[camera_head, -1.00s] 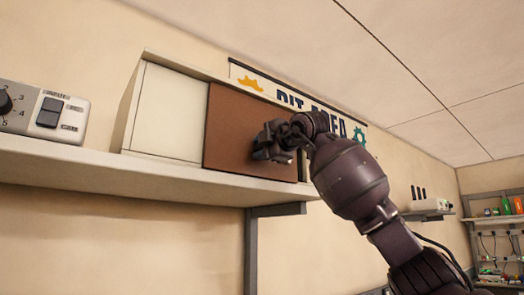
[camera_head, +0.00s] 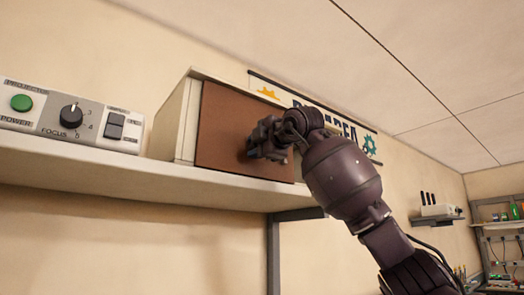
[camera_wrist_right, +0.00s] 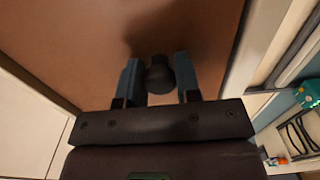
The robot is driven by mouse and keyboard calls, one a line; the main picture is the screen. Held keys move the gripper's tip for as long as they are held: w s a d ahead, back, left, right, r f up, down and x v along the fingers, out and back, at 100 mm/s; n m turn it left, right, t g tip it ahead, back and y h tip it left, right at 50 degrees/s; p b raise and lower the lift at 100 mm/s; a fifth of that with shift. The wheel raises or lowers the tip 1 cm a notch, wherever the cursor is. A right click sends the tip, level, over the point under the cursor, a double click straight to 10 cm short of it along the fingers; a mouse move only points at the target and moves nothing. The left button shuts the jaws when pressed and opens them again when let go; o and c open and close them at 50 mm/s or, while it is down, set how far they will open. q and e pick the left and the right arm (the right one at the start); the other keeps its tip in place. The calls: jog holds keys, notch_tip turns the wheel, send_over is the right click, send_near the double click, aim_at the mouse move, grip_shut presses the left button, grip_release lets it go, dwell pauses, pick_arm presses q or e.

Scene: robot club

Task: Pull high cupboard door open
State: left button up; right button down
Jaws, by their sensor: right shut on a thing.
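The high cupboard (camera_head: 177,125) is a cream box on a wall shelf, at the centre left of the head view. Its brown door (camera_head: 222,128) fills most of the visible front; a narrow cream part shows left of it. My right gripper (camera_head: 262,141) is in front of the door's right half. In the right wrist view a dark round knob (camera_wrist_right: 160,75) on the brown door (camera_wrist_right: 70,45) sits between its two fingers, which are shut on it. The gripper hides the knob in the head view. The cupboard's inside does not show. My left gripper is not in view.
The cream shelf (camera_head: 110,178) runs below the cupboard. A control panel (camera_head: 68,118) with a green button and focus dial is at the left. The ceiling is above; a small wall shelf (camera_head: 437,219) is at the right.

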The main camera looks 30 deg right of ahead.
jog(key=shift+s+a+b, duration=0.2)
jog(key=shift+a+b, duration=0.15)
jog(key=shift+a, duration=2.45)
jog(key=c, duration=0.8)
grip_release()
jog(key=shift+s, duration=0.15)
jog(key=b, duration=0.2)
send_near(232, 144)
jog(key=s, duration=0.3)
jog(key=shift+s, duration=0.2)
